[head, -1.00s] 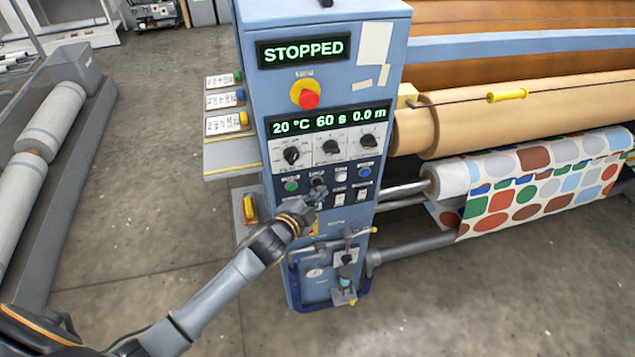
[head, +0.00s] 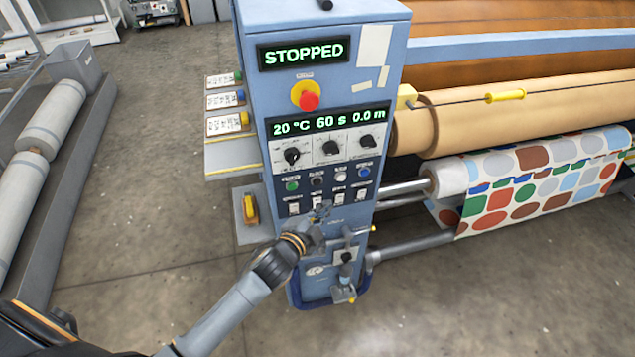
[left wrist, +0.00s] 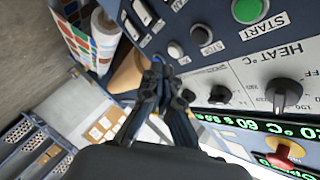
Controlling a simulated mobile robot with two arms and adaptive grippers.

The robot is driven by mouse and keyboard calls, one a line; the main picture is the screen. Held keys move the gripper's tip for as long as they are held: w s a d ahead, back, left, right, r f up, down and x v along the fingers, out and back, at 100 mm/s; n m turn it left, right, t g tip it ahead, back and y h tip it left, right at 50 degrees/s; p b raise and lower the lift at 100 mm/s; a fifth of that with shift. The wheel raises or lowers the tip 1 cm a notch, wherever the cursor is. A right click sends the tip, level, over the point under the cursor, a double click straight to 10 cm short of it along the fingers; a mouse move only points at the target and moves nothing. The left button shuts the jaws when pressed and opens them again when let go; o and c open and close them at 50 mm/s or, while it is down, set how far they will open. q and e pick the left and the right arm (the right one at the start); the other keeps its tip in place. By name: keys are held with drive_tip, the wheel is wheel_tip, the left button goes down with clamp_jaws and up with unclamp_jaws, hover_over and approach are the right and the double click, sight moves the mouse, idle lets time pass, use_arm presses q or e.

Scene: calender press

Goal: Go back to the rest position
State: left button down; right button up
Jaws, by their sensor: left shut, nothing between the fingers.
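My left gripper (head: 322,212) is shut and empty in front of the lower part of the blue control panel (head: 328,230), just below the row of rocker switches. In the left wrist view its closed fingertips (left wrist: 158,66) show over the panel, with the buttons and dials around them. The display (head: 304,53) reads STOPPED, and the lower display (head: 330,120) reads 20 °C, 60 s, 0.0 m. I cannot tell exactly how far the fingertips are from the panel face. My right gripper is in neither view.
A red emergency button (head: 309,101) and dials sit on the panel. A valve fitting (head: 345,257) is just below my left gripper. Patterned fabric (head: 540,185) hangs on the rollers at right. Grey rolls (head: 38,140) lie at far left. Open floor (head: 140,200) lies between.

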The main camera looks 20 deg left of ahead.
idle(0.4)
use_arm(q)
drive_tip(key=s+a+f+n+g+y, duration=0.1)
drive_tip(key=s+a+f+n+g, duration=0.1)
drive_tip(key=s+f, duration=0.5)
drive_tip(key=s+a+f+n+g, duration=0.1)
drive_tip(key=s+f+n+g, duration=0.15)
drive_tip(key=f, duration=0.95)
drive_tip(key=s+a+f+n+g+y, duration=0.1)
drive_tip(key=s+a+f+g, duration=0.1)
drive_tip(key=s+f, duration=0.5)
drive_tip(key=s+f+n+g, duration=0.2)
drive_tip(key=s+f, duration=0.4)
drive_tip(key=s, duration=0.4)
drive_tip(key=s+a+f+n+g, duration=0.1)
drive_tip(key=s+f+g, duration=0.2)
drive_tip(key=s+f, duration=0.3)
drive_tip(key=s+f+n+g, duration=0.2)
drive_tip(key=s+f, duration=0.5)
drive_tip(key=s, duration=0.9)
drive_tip(key=shift+s+a+n+g+y, duration=0.2)
drive_tip(key=shift+a+n+g+y, duration=0.1)
drive_tip(key=shift+a+n+g, duration=0.1)
drive_tip(key=shift+f, duration=0.15)
